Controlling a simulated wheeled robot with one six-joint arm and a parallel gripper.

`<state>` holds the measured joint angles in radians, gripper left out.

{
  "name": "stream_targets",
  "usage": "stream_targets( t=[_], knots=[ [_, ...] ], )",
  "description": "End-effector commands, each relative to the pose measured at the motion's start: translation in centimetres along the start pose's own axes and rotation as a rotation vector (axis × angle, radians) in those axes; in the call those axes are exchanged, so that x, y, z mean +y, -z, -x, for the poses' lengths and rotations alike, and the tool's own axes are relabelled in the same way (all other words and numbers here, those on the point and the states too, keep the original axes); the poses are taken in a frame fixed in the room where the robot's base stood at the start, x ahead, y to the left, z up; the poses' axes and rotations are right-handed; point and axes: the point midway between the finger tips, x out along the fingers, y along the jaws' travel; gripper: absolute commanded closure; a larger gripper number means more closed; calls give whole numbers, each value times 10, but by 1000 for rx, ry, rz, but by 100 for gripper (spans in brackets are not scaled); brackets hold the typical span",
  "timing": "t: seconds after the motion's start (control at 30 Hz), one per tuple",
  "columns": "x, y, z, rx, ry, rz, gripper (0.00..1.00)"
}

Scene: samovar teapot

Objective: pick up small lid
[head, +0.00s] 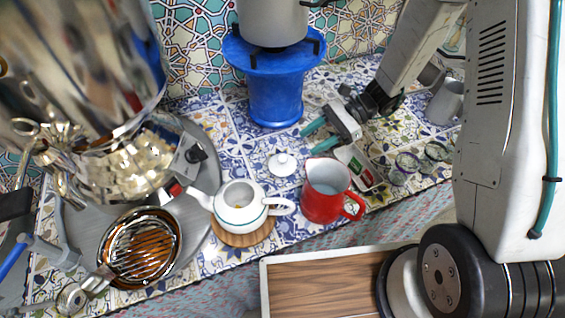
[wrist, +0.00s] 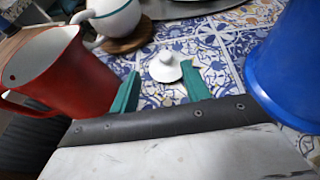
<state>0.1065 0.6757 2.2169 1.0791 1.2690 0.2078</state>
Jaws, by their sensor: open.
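My gripper (head: 308,140) has green fingers and is open and empty, to the upper right of the lid. The fingers also show in the wrist view (wrist: 160,82). The white teapot (head: 240,205) stands without a lid on a round wooden trivet (head: 243,238).
The red pitcher (head: 328,190) stands close to the lid and left of my fingers in the wrist view. A blue stand (head: 275,90) bearing a grey pot (head: 272,22) is on the other side. A large shiny samovar (head: 85,70) is at left. Small glasses (head: 405,165) are at right.

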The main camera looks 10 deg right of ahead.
Motion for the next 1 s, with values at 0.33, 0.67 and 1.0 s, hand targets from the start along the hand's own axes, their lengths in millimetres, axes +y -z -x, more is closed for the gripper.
stream_targets(
  t=[0.33, 0.67, 1.0],
  knots=[
    [-4, 11, -32, -18, 17, -42, 53],
    [-7, 10, -76, -18, 17, -40, 53],
    [-7, 10, -83, -18, 19, -40, 59]
  ],
)
